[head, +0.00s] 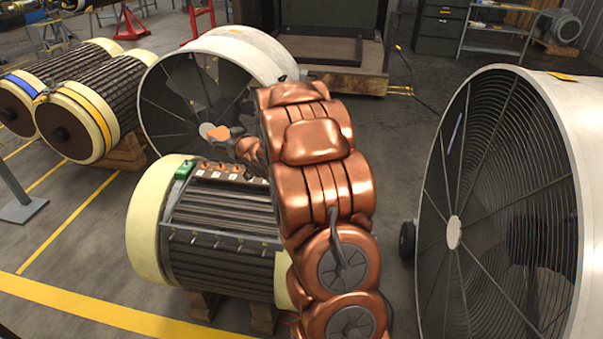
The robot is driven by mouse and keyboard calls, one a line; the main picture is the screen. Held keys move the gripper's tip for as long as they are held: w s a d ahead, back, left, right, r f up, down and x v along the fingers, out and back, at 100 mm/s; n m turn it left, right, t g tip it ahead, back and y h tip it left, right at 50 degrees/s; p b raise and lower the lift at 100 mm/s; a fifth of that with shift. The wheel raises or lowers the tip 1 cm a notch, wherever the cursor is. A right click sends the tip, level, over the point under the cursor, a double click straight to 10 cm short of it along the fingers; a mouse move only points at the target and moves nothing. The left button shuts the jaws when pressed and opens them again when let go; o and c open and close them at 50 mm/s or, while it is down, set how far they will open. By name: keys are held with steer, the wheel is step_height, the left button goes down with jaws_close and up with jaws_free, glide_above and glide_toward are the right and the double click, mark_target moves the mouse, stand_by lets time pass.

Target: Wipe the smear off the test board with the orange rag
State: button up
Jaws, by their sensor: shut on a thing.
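My gripper (226,132) is at the end of my copper-coloured arm, above the rear of the middle rotor, in front of the left drum fan. It is small here and partly hidden by my arm. A small patch of orange, the orange rag (218,133), shows between its grey fingers, and the gripper is shut on it. The test board (232,174) appears to be the strip with pale tags and small knobs along the rotor's top. The rag looks above it and apart from it. I cannot make out a smear; part of the board is behind my arm.
The middle rotor (222,258) with cream end rings rests on wooden blocks. More rotors (85,110) lie at the left. A large drum fan (500,200) stands close at the right, another (165,95) behind the rotor.

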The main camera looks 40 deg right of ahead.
steer(key=s+d+f+m+h+b, duration=0.1)
steer(key=s+d+f+b, duration=0.2)
steer(key=s+d+f, duration=0.5)
steer(key=s+d+f+b, duration=0.4)
steer(key=s+d, duration=0.2)
steer(key=d, duration=0.4)
steer(key=shift+d+f+b, duration=0.15)
steer(key=shift+f+b, duration=1.85)
steer(key=shift+f, duration=1)
steer(key=shift+f, duration=0.25)
steer(key=shift+w+d+r+p, duration=0.2)
steer(key=shift+d+p, duration=0.15)
steer(key=shift+p, duration=0.15)
steer(key=shift+w+d+r+p, duration=0.1)
steer(key=shift+w+d+p, duration=0.1)
steer(key=shift+d+p, duration=0.25)
steer(key=shift+w+d+h+p, duration=0.3)
steer(key=shift+w+d+p, duration=0.1)
steer(key=shift+p, duration=0.15)
